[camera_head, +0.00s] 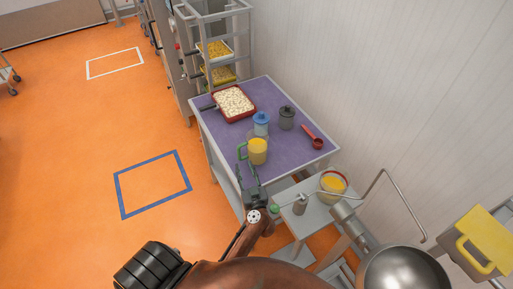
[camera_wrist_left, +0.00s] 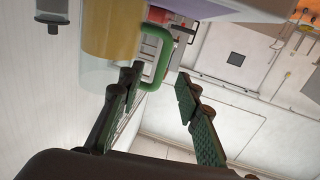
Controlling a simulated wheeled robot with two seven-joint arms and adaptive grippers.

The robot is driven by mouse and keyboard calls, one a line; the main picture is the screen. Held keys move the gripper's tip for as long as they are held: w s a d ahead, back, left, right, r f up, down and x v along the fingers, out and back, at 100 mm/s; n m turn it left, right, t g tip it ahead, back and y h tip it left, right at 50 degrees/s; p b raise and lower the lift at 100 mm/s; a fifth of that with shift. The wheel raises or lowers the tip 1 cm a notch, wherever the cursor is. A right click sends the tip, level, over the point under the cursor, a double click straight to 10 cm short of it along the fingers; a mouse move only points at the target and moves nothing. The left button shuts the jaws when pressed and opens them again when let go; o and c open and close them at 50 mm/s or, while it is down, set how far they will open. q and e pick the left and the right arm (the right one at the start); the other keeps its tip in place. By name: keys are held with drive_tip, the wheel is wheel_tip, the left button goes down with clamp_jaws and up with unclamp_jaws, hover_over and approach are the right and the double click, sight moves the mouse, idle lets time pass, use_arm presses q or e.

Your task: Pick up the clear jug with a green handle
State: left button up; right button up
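The clear jug (camera_head: 258,152) with yellow contents and a green handle (camera_head: 241,151) stands near the front edge of the purple-topped table (camera_head: 222,143). In the left wrist view the jug (camera_wrist_left: 110,30) is at the upper left, with its handle (camera_wrist_left: 160,72) towards the fingers. My left gripper (camera_head: 248,178) is just in front of the jug's handle side. Its fingers (camera_wrist_left: 160,80) are spread apart, with the lower part of the handle between or just beyond the tips; contact cannot be told. My right gripper is not in view.
On the table are a red tray of pale food (camera_head: 234,103), a blue-lidded container (camera_head: 261,124), a grey container (camera_head: 287,117) and a red scoop (camera_head: 313,138). A bowl with yellow contents (camera_head: 333,183) is on a grey stand at right. A metal bowl (camera_head: 405,272) is lower right.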

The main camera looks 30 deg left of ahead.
sight(239, 156)
use_arm(q)
drive_tip(key=shift+w+a+f, duration=0.1)
drive_tip(key=shift+w+a, duration=0.2)
drive_tip(key=shift+a, duration=0.3)
drive_tip(key=shift+w+a+f, duration=0.1)
drive_tip(key=shift+w+a, duration=0.15)
drive_tip(key=shift+a, duration=0.3)
drive_tip(key=x, duration=0.4)
drive_tip(key=shift+f, duration=0.15)
drive_tip(key=shift+d, duration=0.1)
drive_tip(key=shift+c, duration=0.8)
drive_tip(key=c, duration=0.5)
clamp_jaws()
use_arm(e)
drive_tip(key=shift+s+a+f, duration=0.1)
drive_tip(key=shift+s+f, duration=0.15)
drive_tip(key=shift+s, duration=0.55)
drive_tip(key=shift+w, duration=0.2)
